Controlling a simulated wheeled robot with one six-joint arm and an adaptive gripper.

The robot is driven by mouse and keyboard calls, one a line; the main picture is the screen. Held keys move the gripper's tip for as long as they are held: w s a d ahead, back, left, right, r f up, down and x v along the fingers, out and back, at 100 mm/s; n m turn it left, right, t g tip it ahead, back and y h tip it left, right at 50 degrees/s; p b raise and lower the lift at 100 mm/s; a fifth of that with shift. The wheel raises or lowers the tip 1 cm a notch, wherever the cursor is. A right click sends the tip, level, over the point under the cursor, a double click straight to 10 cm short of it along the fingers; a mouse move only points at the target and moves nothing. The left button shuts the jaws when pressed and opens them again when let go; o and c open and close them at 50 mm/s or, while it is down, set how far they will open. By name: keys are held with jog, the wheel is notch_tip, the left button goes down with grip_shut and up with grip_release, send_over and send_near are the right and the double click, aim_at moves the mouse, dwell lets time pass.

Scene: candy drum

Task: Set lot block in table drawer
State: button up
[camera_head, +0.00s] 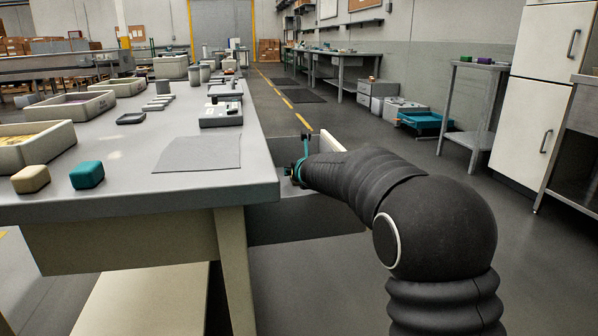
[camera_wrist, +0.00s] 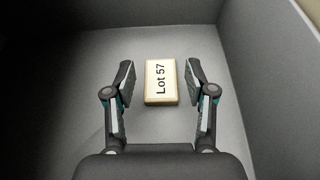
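The lot block (camera_wrist: 161,82) is a small cream block marked "Lot 57" in the wrist view. It lies on the grey floor of the table drawer (camera_wrist: 262,80), label facing up. My gripper (camera_wrist: 162,85) is open, with one finger on each side of the block and a clear gap on both sides. In the head view the drawer (camera_head: 310,224) is pulled out from the right side of the grey table (camera_head: 200,205). My gripper (camera_head: 297,172) reaches down into it there; its fingertips and the block are hidden.
A tan block (camera_head: 30,179) and a teal block (camera_head: 87,175) stand on the table, near grey bins (camera_head: 35,153). A flat grey mat (camera_head: 198,154) lies near the table's right edge. The drawer walls stand close around my gripper. The aisle floor to the right is clear.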

jog(key=shift+f, duration=0.55)
jog(key=shift+r+p, duration=0.3)
jog(key=v, duration=0.8)
jog(key=r+p+v, duration=0.1)
jog(key=v, duration=0.3)
jog(key=shift+r, duration=0.15)
jog(key=shift+r, duration=0.1)
